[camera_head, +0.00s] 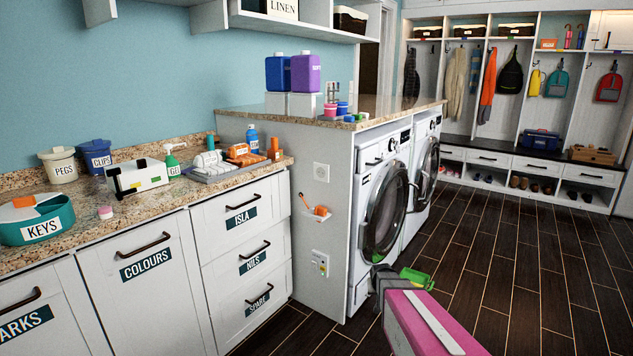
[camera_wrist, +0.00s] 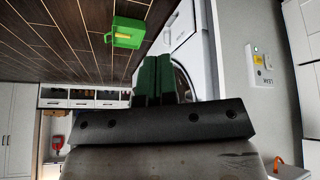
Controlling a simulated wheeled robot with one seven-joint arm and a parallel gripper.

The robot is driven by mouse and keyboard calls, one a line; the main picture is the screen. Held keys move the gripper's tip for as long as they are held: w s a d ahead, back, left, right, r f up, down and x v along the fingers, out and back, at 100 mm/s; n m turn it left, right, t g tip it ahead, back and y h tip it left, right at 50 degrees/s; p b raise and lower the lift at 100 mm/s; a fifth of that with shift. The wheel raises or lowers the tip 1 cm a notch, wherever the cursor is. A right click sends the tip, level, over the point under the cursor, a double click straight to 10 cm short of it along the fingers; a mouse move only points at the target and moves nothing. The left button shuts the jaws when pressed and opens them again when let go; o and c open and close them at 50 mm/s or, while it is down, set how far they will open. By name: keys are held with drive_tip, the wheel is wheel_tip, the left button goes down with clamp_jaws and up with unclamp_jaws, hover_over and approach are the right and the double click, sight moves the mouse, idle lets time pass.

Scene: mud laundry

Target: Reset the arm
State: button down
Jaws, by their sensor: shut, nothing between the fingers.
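My arm, with a pink link, reaches in from the bottom right of the head view. My gripper (camera_head: 380,270) is at its end, low in front of the washing machine. In the wrist view the two dark green fingers (camera_wrist: 164,60) lie together, shut and empty. In the head view the arm's end hides part of the floor and the machine's lower edge.
A bright green object (camera_head: 416,278) shows beside the gripper; the wrist view shows it on the dark floor (camera_wrist: 125,32). The front-loading washing machine (camera_head: 382,205) stands close by. The laden counter (camera_head: 135,215) is left. Floor at right is clear.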

drive_tip(key=s+a+r+g, duration=0.1)
drive_tip(key=s+a+r, duration=0.1)
drive_tip(key=s, duration=0.5)
drive_tip(key=s+a+r+g+y, duration=0.1)
drive_tip(key=s+a+r+g, duration=0.1)
drive_tip(key=s+r, duration=0.3)
drive_tip(key=s+a+r+n+g, duration=0.1)
drive_tip(key=s+r, duration=0.3)
drive_tip(key=s, duration=0.5)
drive_tip(key=shift+a+g, duration=0.7)
drive_tip(key=shift+r, duration=0.1)
